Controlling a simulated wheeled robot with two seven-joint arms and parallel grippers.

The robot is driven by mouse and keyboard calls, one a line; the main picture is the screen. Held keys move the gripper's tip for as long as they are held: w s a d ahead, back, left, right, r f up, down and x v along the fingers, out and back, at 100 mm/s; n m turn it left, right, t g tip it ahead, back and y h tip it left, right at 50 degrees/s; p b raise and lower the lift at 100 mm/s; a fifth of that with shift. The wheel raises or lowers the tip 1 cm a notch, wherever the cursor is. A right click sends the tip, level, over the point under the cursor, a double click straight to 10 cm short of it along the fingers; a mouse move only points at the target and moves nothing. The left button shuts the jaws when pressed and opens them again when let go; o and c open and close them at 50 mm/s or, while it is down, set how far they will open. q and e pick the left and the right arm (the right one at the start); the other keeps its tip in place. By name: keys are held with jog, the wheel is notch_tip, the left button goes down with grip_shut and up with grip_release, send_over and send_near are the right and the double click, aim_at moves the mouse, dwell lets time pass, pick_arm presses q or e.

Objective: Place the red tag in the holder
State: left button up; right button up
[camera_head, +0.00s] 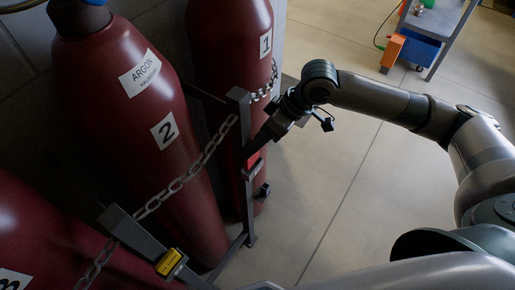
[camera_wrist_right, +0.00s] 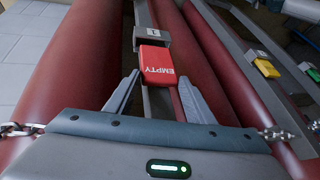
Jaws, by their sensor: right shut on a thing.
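The red tag (camera_wrist_right: 156,62), lettered EMPTY, is between the two fingertips of my right gripper (camera_wrist_right: 158,82), which is shut on it. In the head view the tag (camera_head: 253,160) is a small red patch below the dark fingers of my right gripper (camera_head: 250,151). The grey holder (camera_wrist_right: 151,39), labelled 1, is on the upright post directly beyond the tag; it also shows in the head view (camera_head: 252,172). The tag's far edge meets or overlaps the holder's near edge. I cannot tell whether it is inside. My left gripper is not in view.
Dark red cylinders 1 (camera_head: 232,60) and 2 (camera_head: 135,120) stand behind a chain (camera_head: 190,172). A yellow tag (camera_head: 169,262) sits in another holder at lower left. A cart with a blue bin (camera_head: 419,48) is at upper right. The floor right of the post is clear.

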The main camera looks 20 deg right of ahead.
jog(key=shift+f+p, duration=0.5)
jog(key=shift+f, duration=1.5)
jog(key=o, duration=1.4)
jog(key=b+v, duration=0.1)
jog(key=v, duration=1.1)
jog(key=shift+b, duration=0.35)
